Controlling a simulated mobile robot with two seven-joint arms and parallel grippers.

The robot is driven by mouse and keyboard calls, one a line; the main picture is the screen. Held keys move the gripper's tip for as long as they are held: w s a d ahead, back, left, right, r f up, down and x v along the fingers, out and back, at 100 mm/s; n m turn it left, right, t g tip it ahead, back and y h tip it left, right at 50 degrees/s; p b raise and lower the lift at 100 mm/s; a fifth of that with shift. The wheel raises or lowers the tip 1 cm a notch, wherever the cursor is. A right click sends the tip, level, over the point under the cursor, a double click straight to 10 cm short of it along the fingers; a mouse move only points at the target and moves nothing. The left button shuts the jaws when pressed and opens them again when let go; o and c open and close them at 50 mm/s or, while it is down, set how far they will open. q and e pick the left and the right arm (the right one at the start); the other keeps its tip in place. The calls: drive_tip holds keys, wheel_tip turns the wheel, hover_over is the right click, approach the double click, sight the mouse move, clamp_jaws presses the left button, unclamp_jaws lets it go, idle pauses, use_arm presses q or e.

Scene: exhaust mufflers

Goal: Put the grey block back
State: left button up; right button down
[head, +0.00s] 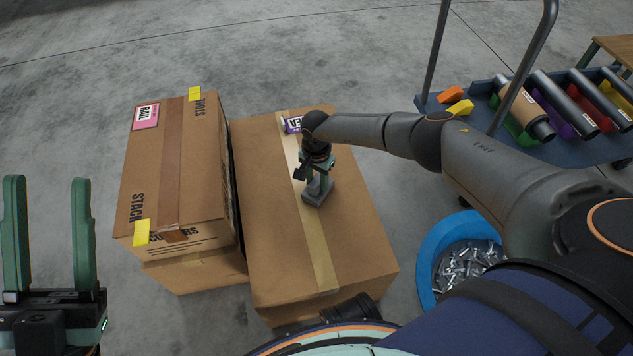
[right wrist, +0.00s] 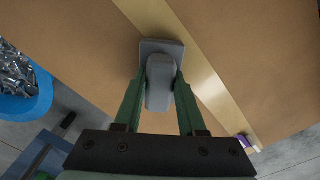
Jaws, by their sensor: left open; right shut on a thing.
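The grey block (head: 318,192) is on top of the right cardboard box (head: 350,255), beside its tape strip. In the right wrist view the block (right wrist: 160,85) shows a flat base and a raised narrower part. My right gripper (head: 317,176) is shut on that raised part from above, and its two green fingers (right wrist: 159,92) press on either side. The block's base looks to be on or just above the cardboard; I cannot tell which. My left gripper (head: 47,235) is open and empty at the far left, over the floor.
Stacked boxes (head: 175,170) with yellow tabs stand just left. A blue round bin (head: 427,270) of metal parts stands at the right. The box top's front is clear.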

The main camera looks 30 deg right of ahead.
drive_tip(key=shift+f, duration=0.15)
drive_tip(key=c, duration=0.5)
unclamp_jaws()
